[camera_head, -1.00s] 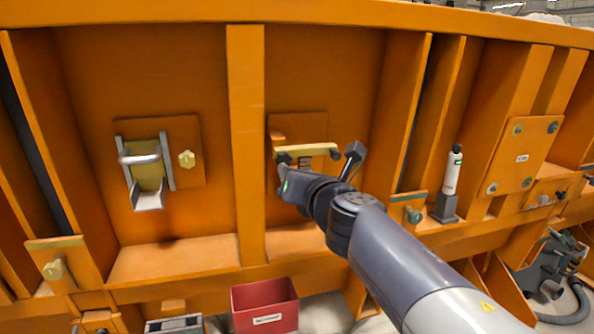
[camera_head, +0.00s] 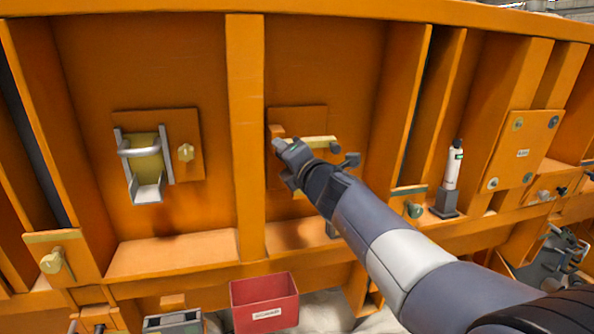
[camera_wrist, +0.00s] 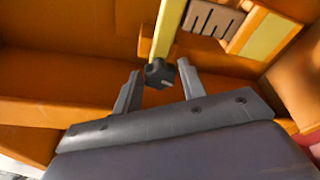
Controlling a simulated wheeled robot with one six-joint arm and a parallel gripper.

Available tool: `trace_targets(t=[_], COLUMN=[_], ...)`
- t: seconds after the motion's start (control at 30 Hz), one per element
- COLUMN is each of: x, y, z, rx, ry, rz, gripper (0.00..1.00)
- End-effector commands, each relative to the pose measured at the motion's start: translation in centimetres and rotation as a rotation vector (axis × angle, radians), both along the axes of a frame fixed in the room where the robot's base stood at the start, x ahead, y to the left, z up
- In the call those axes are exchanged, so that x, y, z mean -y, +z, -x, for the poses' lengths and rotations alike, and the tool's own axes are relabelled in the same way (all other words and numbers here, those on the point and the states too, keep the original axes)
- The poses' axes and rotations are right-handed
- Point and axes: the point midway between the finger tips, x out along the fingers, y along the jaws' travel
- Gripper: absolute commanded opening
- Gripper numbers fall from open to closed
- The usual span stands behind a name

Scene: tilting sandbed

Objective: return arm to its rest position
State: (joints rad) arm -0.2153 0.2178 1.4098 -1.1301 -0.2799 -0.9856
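My gripper (camera_head: 284,163) is in front of the right orange wall panel, by the left part of a yellow bar (camera_head: 318,141). In the wrist view its two grey fingers (camera_wrist: 159,68) stand apart. The dark end knob (camera_wrist: 158,75) of the yellow bar (camera_wrist: 165,28) shows in or just beyond the gap between them. A clear space shows on each side of the knob, and I cannot tell its depth relative to the fingertips. My arm reaches in from the lower right and hides part of the panel.
A latch with a grey loop handle (camera_head: 139,152) is on the left panel. A red bin (camera_head: 265,304) stands below. A white bottle (camera_head: 454,168) sits in a grey holder (camera_head: 445,205) at the right. Orange ribs and a lower ledge (camera_head: 175,250) stick out from the wall.

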Motion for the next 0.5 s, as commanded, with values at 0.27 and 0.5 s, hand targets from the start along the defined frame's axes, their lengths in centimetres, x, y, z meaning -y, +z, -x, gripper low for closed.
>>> trace_targets(t=[0.27, 0.5], x=[0.04, 0.00], y=[-0.37, -0.43], z=[-0.03, -0.04], rx=[-0.106, -0.191], ry=[0.068, 0.122], rz=[-0.371, -0.663], gripper=[0.39, 0.39])
